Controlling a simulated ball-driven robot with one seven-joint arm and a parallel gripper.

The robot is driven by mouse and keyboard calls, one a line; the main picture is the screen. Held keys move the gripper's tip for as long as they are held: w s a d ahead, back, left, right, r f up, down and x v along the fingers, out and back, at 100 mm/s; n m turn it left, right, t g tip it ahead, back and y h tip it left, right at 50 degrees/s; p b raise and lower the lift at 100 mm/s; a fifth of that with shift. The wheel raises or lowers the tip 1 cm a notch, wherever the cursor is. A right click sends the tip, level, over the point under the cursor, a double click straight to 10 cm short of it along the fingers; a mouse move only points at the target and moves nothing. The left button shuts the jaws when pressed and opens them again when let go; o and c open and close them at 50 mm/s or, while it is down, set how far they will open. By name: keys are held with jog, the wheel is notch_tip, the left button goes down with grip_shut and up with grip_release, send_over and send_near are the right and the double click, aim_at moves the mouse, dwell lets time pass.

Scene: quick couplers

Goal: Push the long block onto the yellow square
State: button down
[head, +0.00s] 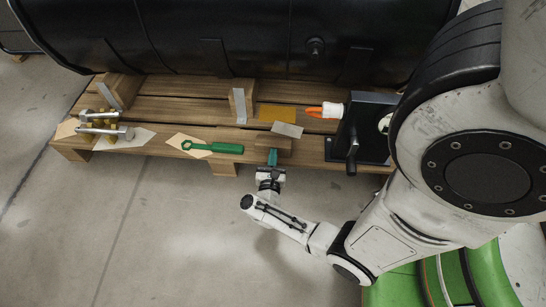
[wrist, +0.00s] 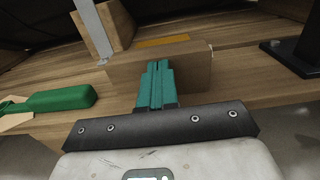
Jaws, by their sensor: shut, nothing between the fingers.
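The long block (head: 284,146) is a plain brown wooden bar lying crosswise near the pallet's front edge. It also fills the middle of the wrist view (wrist: 192,68). The yellow square (head: 277,114) lies flat on the boards behind the block; in the wrist view only a thin strip of it (wrist: 163,41) shows over the block's top. My gripper (head: 272,157) is shut and empty, its green fingers pointing at the block's front face. In the wrist view its fingertips (wrist: 157,68) overlap that face left of centre; I cannot tell whether they touch.
A pale grey patch (head: 288,130) lies between block and yellow square. An orange-and-white item (head: 325,110) and black fixture (head: 366,125) are right. A black drum (head: 230,40) stands behind.

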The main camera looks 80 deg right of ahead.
aim_at(274, 144)
jog(key=d, duration=0.3)
jog(key=shift+w+d, duration=0.2)
jog(key=shift+d, duration=0.05)
jog(key=shift+a, duration=0.15)
